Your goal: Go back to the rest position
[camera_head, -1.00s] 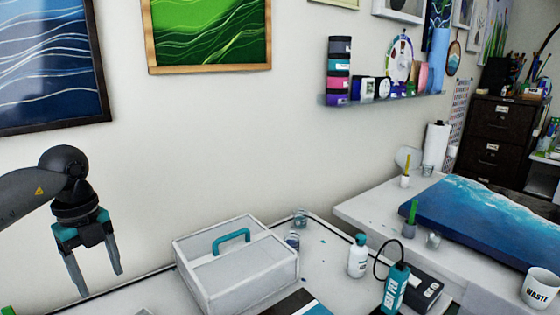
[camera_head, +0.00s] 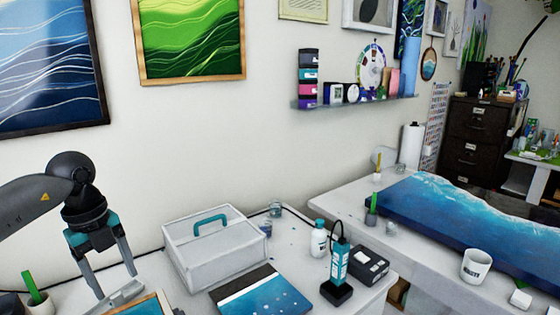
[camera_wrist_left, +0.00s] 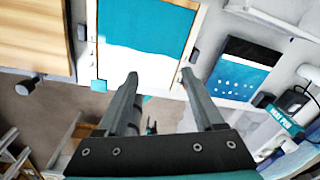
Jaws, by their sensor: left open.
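My left gripper (camera_head: 115,281) hangs at the left of the head view, pointing down, with its fingers apart and nothing between them. In the left wrist view its two open fingers (camera_wrist_left: 158,78) are in front of a framed blue and white panel (camera_wrist_left: 150,40) on the table. A corner of this panel also shows at the bottom of the head view (camera_head: 143,306). I cannot tell the gap between fingertips and table. My right gripper is not in view.
A large blue board (camera_head: 455,215) and a white cup (camera_head: 475,266) are at the right.

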